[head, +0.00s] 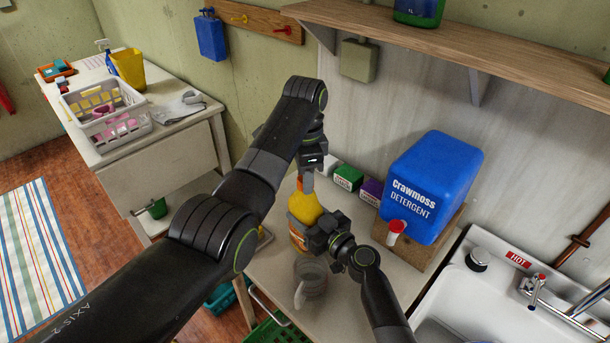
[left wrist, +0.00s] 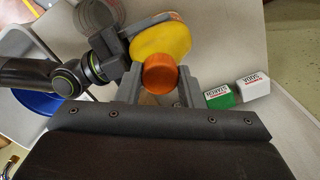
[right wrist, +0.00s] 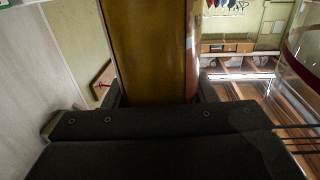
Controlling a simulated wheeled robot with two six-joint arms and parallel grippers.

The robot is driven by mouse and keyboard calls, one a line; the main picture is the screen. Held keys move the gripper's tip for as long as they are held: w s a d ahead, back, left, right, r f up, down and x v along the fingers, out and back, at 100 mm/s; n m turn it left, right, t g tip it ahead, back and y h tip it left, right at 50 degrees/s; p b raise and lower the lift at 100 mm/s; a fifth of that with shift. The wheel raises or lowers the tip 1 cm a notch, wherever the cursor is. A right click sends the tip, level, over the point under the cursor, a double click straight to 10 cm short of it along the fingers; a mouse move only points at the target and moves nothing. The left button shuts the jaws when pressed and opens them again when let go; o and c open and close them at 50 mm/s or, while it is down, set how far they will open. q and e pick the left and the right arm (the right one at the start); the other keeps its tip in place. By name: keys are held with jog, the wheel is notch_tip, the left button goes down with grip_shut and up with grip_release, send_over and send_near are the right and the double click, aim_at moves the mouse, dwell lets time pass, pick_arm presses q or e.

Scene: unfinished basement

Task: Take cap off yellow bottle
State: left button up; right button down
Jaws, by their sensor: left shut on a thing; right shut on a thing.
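The yellow bottle (head: 303,208) stands upright on the white counter, and its body fills the middle of the right wrist view (right wrist: 152,50). Its orange cap (left wrist: 160,74) shows between the fingers of my left gripper (left wrist: 160,88). My left gripper (head: 307,182) comes down from above and is shut on the cap. In the left wrist view the yellow bottle top (left wrist: 160,42) lies right behind the cap; I cannot tell whether a gap separates them. My right gripper (head: 318,232) is shut on the bottle's body from the right side.
A clear mug (head: 310,277) stands close in front of the bottle. Small green (head: 348,178) and purple (head: 371,190) boxes stand behind it. A blue detergent container (head: 432,185) on a wooden stand is to the right, before the sink (head: 470,290). A shelf (head: 450,48) hangs above.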

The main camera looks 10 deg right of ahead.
pick_arm(q)
jog(key=n, duration=1.2)
jog(key=shift+r+n, duration=0.1)
jog(key=shift+n, duration=0.2)
jog(key=n, duration=0.4)
jog(key=shift+w+n, duration=0.1)
jog(key=shift+n, duration=0.2)
jog(key=n, duration=0.4)
jog(key=shift+n, duration=0.4)
jog(key=n, duration=0.7)
jog(key=shift+n, duration=0.4)
jog(key=n, duration=0.3)
jog(key=shift+n, duration=0.3)
jog(key=shift+r, duration=0.25)
